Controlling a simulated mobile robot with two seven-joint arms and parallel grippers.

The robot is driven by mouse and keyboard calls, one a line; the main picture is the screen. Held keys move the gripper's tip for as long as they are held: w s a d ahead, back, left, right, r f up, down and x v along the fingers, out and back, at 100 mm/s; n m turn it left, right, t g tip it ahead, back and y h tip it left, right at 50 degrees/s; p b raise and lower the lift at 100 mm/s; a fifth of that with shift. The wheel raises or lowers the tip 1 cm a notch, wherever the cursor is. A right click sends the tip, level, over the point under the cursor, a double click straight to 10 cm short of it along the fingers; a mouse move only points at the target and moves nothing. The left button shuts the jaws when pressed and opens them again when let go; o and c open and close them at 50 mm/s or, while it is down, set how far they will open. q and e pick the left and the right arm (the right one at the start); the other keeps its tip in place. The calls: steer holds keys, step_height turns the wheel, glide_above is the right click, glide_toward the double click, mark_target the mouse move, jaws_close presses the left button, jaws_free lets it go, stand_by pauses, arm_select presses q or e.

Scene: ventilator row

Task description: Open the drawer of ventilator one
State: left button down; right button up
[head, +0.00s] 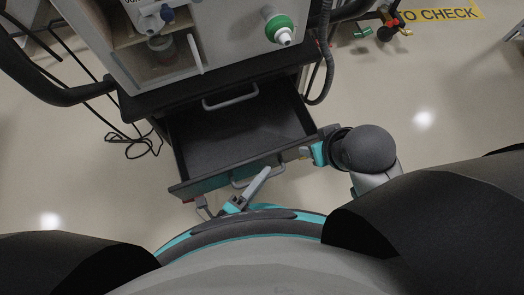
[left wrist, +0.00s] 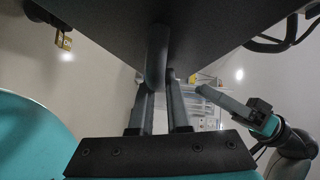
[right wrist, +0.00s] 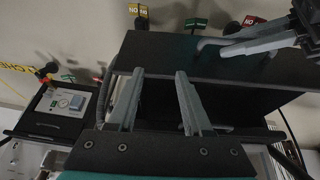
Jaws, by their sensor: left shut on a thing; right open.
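The ventilator cart (head: 235,40) stands at the top of the head view. Its black drawer (head: 235,125) is pulled well out towards me, and the inside looks empty. My left gripper (head: 262,174) is shut on the grey bar handle (head: 240,183) of the drawer front. In the left wrist view the handle (left wrist: 157,55) sits between the fingers, under the dark drawer front. My right gripper (head: 308,152) is open at the right end of the drawer front; its spread fingers (right wrist: 160,85) show nothing between them in the right wrist view.
Another grey handle (head: 230,98) sits behind the open drawer. A hose (head: 325,75) hangs at the cart's right, and loose black cables (head: 130,145) lie on the floor at left. Another unit with a screen (right wrist: 62,105) shows in the right wrist view.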

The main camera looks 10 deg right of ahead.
steer(key=shift+w, duration=0.1)
arm_select(q)
steer(key=c, duration=1.2)
jaws_free()
steer(key=shift+o, duration=0.2)
steer(key=shift+s+a, duration=0.4)
steer(key=shift+a, duration=0.05)
steer(key=p+v, duration=0.3)
steer(key=v, duration=1.1)
arm_select(e)
step_height(320, 180, down, 7)
steer(key=g, duration=0.1)
steer(key=shift+s+r, duration=0.15)
steer(key=shift+s, duration=0.15)
